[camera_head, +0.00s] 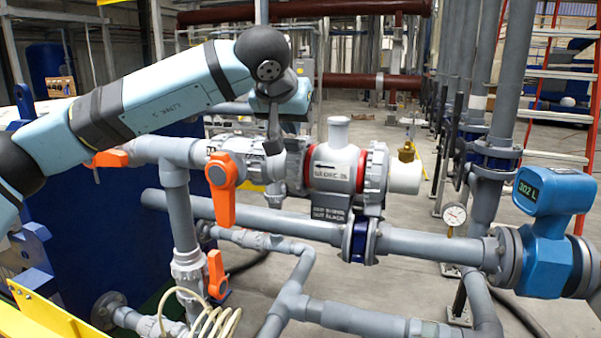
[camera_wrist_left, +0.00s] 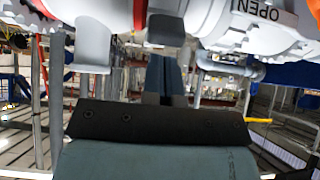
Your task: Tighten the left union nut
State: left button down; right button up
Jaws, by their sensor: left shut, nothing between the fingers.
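The left union nut (camera_head: 294,166) is a grey ribbed ring on the left side of the white-grey check valve body (camera_head: 333,170), next to a red ring. A similar ribbed nut (camera_head: 376,170) sits on the valve's right side. My left gripper (camera_head: 272,148) points down at the pipe, at the left edge of the left nut. Its fingers (camera_wrist_left: 166,75) are together and empty in the left wrist view, below the white fittings. Whether they touch the nut I cannot tell. My right gripper is not in view.
An orange-handled valve (camera_head: 222,188) stands just left of the nut. A lower grey pipe (camera_head: 425,243), a blue flow meter (camera_head: 548,235) and a pressure gauge (camera_head: 454,214) are in front and to the right. A red-orange ladder (camera_head: 590,130) stands behind on open floor.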

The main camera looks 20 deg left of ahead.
pick_arm(q)
jog(key=shift+w+f, duration=0.3)
jog(key=shift+f, duration=0.1)
